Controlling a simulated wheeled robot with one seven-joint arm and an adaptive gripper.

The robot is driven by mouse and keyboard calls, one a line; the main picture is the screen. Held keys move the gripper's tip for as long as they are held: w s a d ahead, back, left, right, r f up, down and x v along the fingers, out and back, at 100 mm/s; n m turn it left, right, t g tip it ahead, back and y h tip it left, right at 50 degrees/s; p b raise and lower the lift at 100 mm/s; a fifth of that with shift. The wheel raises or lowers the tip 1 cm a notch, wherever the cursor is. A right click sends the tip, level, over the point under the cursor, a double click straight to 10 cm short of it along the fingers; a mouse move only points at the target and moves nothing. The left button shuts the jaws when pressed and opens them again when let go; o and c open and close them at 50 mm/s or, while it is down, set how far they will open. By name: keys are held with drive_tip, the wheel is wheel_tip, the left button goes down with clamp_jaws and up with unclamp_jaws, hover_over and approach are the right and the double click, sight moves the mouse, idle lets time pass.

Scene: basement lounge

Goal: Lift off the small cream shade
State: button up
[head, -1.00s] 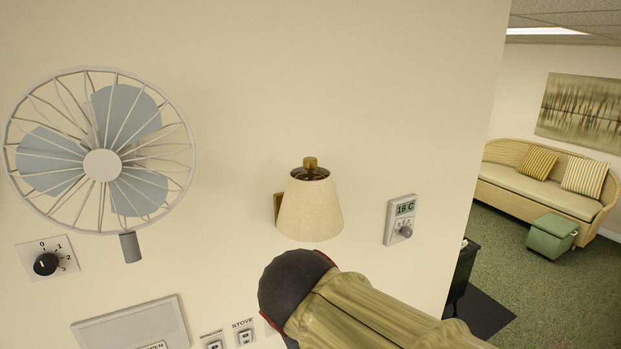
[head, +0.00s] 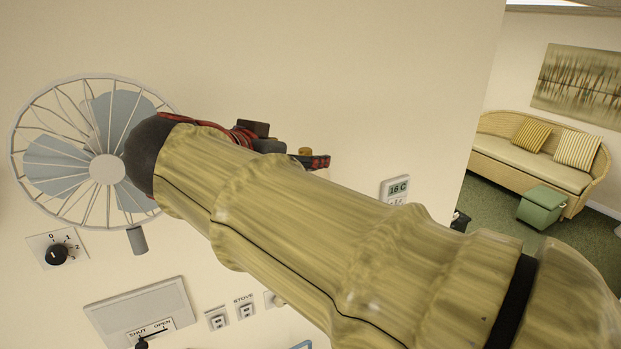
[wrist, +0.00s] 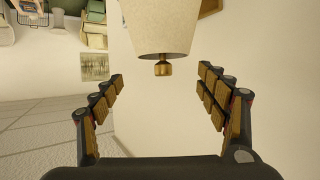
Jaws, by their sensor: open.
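The small cream shade (wrist: 158,28) shows in the wrist view at top centre, appearing upside down, with its brass knob (wrist: 162,69) pointing down the picture. My gripper (wrist: 161,76) is open, its padded fingers spread to the left and right of the knob, and nothing is between them in grip. I cannot tell how far the shade is in depth. In the head view my arm hides the shade; only a bit of the brass knob (head: 305,151) shows above the arm, beside a dark gripper finger (head: 318,162).
A wall fan (head: 108,170) stands left, partly behind my arm. Below are a dial (head: 57,254), a shut/open panel (head: 140,305) and switches (head: 217,320). A thermostat (head: 395,189) is right of the arm. A wicker sofa (head: 540,150) and green ottoman (head: 542,206) are far right.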

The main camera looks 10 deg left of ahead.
drive_tip(key=x, duration=0.2)
drive_tip(key=p+x, duration=0.1)
drive_tip(key=x, duration=0.1)
drive_tip(key=p+x, duration=0.1)
drive_tip(key=x, duration=0.1)
drive_tip(key=shift+a+f, duration=0.3)
drive_tip(key=shift+f, duration=0.05)
drive_tip(key=shift+c, duration=1.2)
drive_tip(key=c, duration=0.8)
